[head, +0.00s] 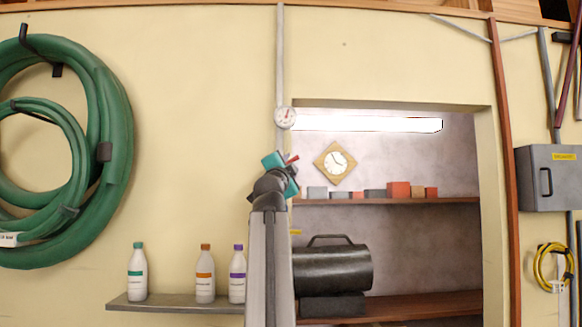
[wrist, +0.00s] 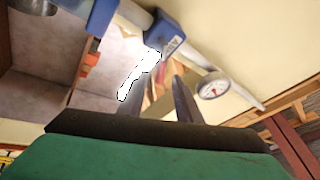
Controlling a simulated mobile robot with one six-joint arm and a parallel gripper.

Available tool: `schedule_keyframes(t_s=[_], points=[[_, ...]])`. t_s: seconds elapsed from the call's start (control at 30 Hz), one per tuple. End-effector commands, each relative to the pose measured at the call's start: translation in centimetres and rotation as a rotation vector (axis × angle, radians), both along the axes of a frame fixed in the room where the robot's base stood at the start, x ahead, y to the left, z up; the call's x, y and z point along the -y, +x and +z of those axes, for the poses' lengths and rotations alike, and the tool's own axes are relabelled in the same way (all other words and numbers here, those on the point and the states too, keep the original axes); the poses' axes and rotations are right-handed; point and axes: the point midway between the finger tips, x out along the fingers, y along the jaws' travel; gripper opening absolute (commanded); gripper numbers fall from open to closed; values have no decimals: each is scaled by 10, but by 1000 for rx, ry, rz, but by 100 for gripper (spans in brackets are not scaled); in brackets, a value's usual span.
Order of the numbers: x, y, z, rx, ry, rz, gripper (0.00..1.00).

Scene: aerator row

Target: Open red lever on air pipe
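The grey air pipe (head: 281,60) runs down the wall, with a round gauge (head: 285,117) on it. A small red lever (head: 293,159) shows just beside my gripper (head: 284,166), which hides most of the valve area in the head view. In the wrist view, the pipe runs diagonally with a blue valve body (wrist: 166,31) and the gauge (wrist: 213,88). The two fingers of my gripper (wrist: 158,84) stand apart, pointing toward the valve. A blurred reddish patch lies between them; I cannot tell whether it is the lever or touches a finger.
To the right is an opening with shelves, a bright lamp (head: 370,124), a clock (head: 335,163) and a dark cylindrical heater (head: 332,268). Bottles stand on a low shelf (head: 170,304) at left, below a green hose (head: 115,130). A grey box (head: 550,190) hangs at far right.

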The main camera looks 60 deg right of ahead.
Motion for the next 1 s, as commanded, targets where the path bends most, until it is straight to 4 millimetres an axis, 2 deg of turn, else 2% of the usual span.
schedule_keyframes(t_s=[0.1, 0.3, 0.77, 0.93, 0.97, 1.0], points=[[-16, -5, -8, 1, -2, 1, 31], [-32, -10, -13, 1, -1, 1, 31], [-38, -12, -14, 1, -1, 1, 31], [-38, -11, -16, 6, 5, 9, 4], [-38, -10, -17, 10, 8, 13, 0], [-37, -9, -18, 17, 14, 21, 0]])
